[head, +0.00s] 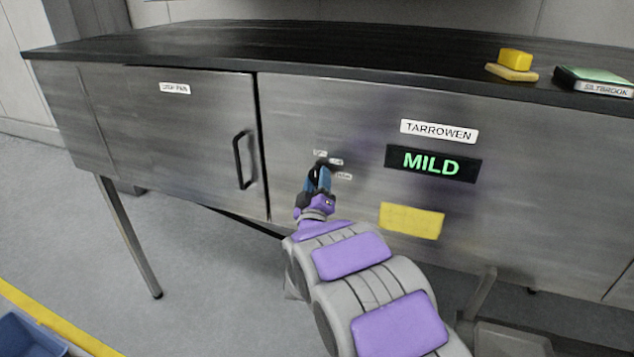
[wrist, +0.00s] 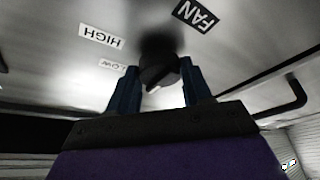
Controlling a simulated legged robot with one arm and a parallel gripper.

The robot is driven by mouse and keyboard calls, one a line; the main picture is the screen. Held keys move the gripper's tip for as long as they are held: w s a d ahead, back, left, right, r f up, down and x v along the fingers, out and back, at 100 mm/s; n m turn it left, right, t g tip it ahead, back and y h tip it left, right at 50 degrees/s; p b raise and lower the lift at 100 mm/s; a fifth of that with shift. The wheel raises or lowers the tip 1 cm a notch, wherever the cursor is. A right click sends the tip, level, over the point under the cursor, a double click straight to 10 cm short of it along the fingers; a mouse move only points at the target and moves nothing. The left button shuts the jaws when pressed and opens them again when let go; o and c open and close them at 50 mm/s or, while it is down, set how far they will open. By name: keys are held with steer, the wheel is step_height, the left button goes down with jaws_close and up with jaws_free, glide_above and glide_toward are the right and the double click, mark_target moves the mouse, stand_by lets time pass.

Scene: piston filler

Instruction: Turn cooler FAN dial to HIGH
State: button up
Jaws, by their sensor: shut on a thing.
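The FAN dial (wrist: 160,72) is a small dark round knob on the metal cabinet front, with a pale mark on its lower edge. My gripper (wrist: 160,82) has its two blue fingers on either side of the knob and is shut on it. A white HIGH label (wrist: 101,36) and a white LOW label (wrist: 113,65) lie left of the knob in the wrist view. The black FAN label (wrist: 195,14) is at its upper right. In the head view my gripper (head: 319,180) mostly hides the dial. Which label the dial points to is unclear.
A black display (head: 433,163) reads MILD in green, below a TARROWEN plate (head: 439,131). A yellow blank note (head: 411,220) is below it. A door with a black handle (head: 243,160) is to the left. Yellow blocks (head: 514,62) and a SILTBROOK box (head: 594,82) sit on the top.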

steer(key=m+h, duration=0.1)
steer(key=m, duration=0.1)
steer(key=m+h, duration=0.1)
steer(key=m, duration=0.1)
steer(key=m+h, duration=0.1)
steer(key=m, duration=0.1)
steer(key=shift+a+f+t, duration=0.25)
steer(key=shift+f+t, duration=0.05)
steer(key=shift+f, duration=0.1)
steer(key=m+h, duration=0.1)
steer(key=m, duration=0.2)
steer(key=m+h, duration=0.2)
steer(key=m, duration=0.1)
steer(key=shift+w+a+m, duration=0.1)
steer(key=shift+a+m, duration=0.05)
steer(key=shift+m, duration=0.15)
steer(key=m+h, duration=0.1)
steer(key=m, duration=0.1)
steer(key=m+g+h+b, duration=0.1)
steer(key=m, duration=0.2)
steer(key=m+g+h+b, duration=0.1)
steer(key=m, duration=0.1)
steer(key=shift+a+m+h, duration=0.25)
steer(key=shift+m+h, duration=0.15)
steer(key=shift+w+r+m+g+h+b, duration=0.1)
steer(key=shift+m+g+h+b, duration=0.25)
steer(key=shift+m, duration=0.7)
steer(key=shift+r+m+g+h+b, duration=0.1)
steer(key=shift+m+g+h, duration=0.35)
steer(key=shift+m, duration=0.6)
